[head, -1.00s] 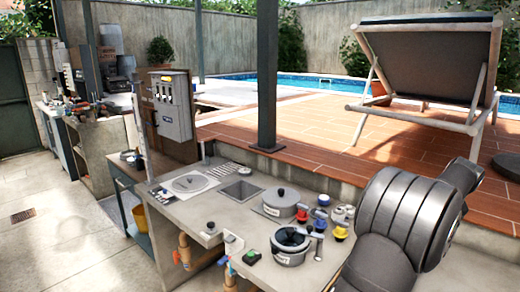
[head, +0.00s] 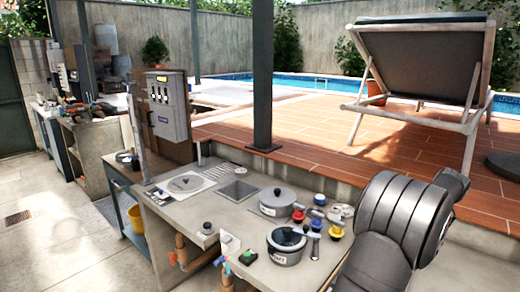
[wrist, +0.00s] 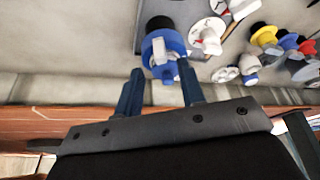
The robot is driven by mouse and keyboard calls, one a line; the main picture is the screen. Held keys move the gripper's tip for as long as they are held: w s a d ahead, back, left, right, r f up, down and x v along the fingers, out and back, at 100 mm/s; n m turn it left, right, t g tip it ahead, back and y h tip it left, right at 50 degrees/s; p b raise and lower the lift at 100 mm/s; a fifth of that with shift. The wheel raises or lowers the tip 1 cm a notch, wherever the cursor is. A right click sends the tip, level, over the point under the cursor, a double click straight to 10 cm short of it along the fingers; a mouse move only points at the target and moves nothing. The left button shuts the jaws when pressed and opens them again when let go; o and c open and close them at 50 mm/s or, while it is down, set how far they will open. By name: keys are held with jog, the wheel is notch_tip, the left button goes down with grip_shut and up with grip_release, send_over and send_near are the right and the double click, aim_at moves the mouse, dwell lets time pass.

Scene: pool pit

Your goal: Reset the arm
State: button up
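My gripper (wrist: 160,68) shows in the wrist view with its two dark blue fingers spread apart. Nothing is visibly held between them. A blue round fitting (wrist: 163,45) with a black top and a white part lies just past the fingertips; I cannot tell whether a finger touches it. In the head view, my grey arm fills the lower right and my gripper cannot be seen.
The counter (head: 215,215) holds a lidded pot (head: 277,202), a second pot (head: 286,245) nearer the front, and small coloured fittings (head: 336,227) close to my arm. A post (head: 263,80) and a lounger (head: 415,70) stand behind.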

jog(key=x, duration=0.5)
jog(key=shift+w+f, duration=0.1)
jog(key=shift+f, duration=0.2)
jog(key=shift+a+r+m+h, duration=0.2)
jog(key=shift+a+m+h, duration=0.1)
jog(key=shift+m, duration=0.3)
jog(key=a+v, duration=0.1)
jog(key=v, duration=1.6)
jog(key=w+a+f+m+t+y, duration=0.1)
jog(key=a+f+m+t+y, duration=0.3)
jog(key=f, duration=0.6)
jog(key=shift+a+f+t+y, duration=0.15)
jog(key=shift+f+t+y, duration=0.35)
jog(key=shift+y, duration=0.4)
jog(key=shift+w+r, duration=0.1)
jog(key=shift+w, duration=0.05)
jog(key=shift+r, duration=0.1)
